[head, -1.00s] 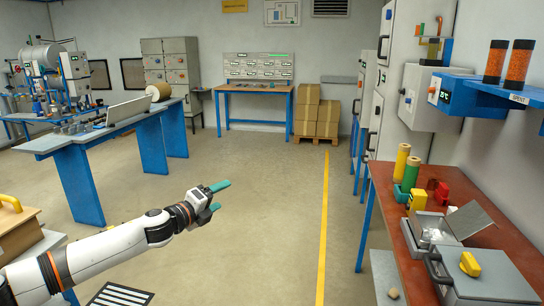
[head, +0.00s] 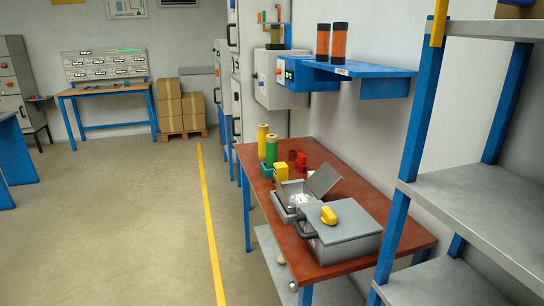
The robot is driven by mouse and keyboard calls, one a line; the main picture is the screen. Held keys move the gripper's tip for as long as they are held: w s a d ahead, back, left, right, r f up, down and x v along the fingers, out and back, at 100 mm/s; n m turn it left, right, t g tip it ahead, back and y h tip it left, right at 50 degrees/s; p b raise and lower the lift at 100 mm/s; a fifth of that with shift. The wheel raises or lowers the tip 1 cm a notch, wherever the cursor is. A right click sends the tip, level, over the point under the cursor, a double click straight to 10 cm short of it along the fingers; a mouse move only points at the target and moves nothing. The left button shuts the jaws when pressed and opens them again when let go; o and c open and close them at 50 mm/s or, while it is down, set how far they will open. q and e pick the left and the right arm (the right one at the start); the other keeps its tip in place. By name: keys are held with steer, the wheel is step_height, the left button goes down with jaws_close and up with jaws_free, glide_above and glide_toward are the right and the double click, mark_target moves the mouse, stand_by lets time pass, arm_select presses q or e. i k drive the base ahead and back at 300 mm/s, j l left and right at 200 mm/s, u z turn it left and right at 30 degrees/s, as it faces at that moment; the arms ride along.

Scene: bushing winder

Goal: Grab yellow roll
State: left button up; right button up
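A yellow roll (head: 262,141) stands upright at the far left end of the red-brown workbench (head: 362,276), on the right side of the room. A green roll (head: 271,150) stands upright just in front of it and hides part of its lower side.
A blue shelf (head: 390,75) overhangs behind. A grey shelving rack (head: 405,150) stands at right. The floor at left is clear.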

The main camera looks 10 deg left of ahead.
mark_target(263, 128)
steer(key=i+j+z, duration=0.25)
steer(key=z, duration=0.25)
steer(key=i+j+z, duration=0.2)
steer(key=z, duration=0.25)
steer(key=k+j, duration=0.05)
steer(key=j, duration=0.05)
